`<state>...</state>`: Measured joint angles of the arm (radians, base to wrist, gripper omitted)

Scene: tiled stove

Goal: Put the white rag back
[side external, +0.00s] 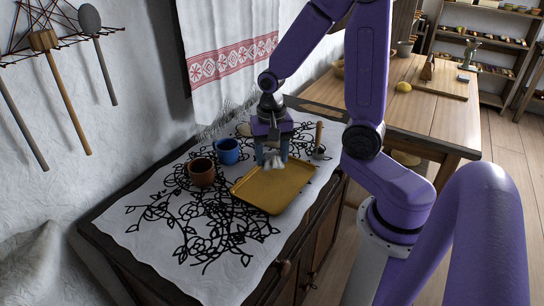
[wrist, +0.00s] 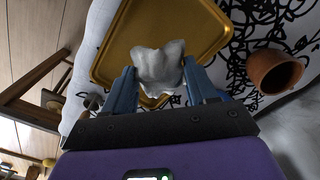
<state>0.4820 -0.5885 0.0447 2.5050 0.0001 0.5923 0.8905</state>
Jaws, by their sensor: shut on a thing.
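The white rag (wrist: 160,66) is a crumpled bundle between the two fingers of my gripper (wrist: 158,84) in the wrist view. In the side external view the rag (side external: 271,160) shows small and pale at the fingertips of my gripper (side external: 271,158). My gripper is shut on the rag and points down at the back edge of a yellow-gold tray (side external: 272,190). The tray also fills the area behind the rag in the wrist view (wrist: 115,45). I cannot tell whether the rag touches the tray.
A brown cup (side external: 202,173) and a blue cup (side external: 228,151) stand left of the tray on a patterned cloth (side external: 150,225) over a cabinet. A wooden-handled thing (side external: 319,138) stands right of my gripper. The cloth's front left is clear. A wooden table (side external: 440,115) is behind.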

